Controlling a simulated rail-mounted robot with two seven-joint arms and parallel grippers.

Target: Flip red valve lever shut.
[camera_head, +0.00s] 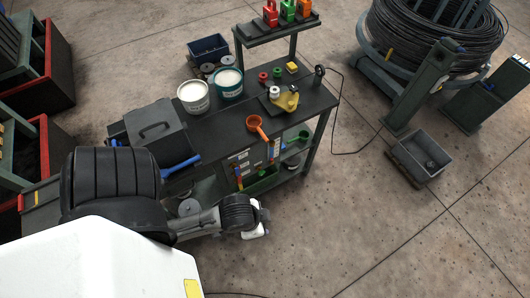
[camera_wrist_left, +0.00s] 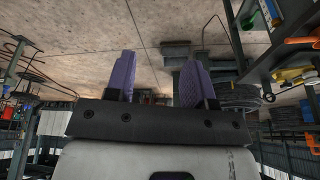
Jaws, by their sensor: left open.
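A grey panel (camera_head: 240,160) with small fittings is on the front of the black workbench (camera_head: 205,140). A small red-and-blue piece (camera_head: 238,178) and an orange-and-blue piece (camera_head: 274,150) show there; I cannot tell whether either is the red valve lever or how it is turned. My left gripper shows in the left wrist view (camera_wrist_left: 158,80) with its two purple fingers wide apart and nothing between them. In the head view my left arm reaches to the floor side of the bench, below the panel and apart from it; its fingers are not clear there. My right gripper is out of view.
A blue handle (camera_head: 181,164) sticks out near a dark box (camera_head: 155,132). Two tubs (camera_head: 194,96) and a yellow part (camera_head: 286,99) stand on top. A grey bin (camera_head: 419,156) sits on open floor to the right.

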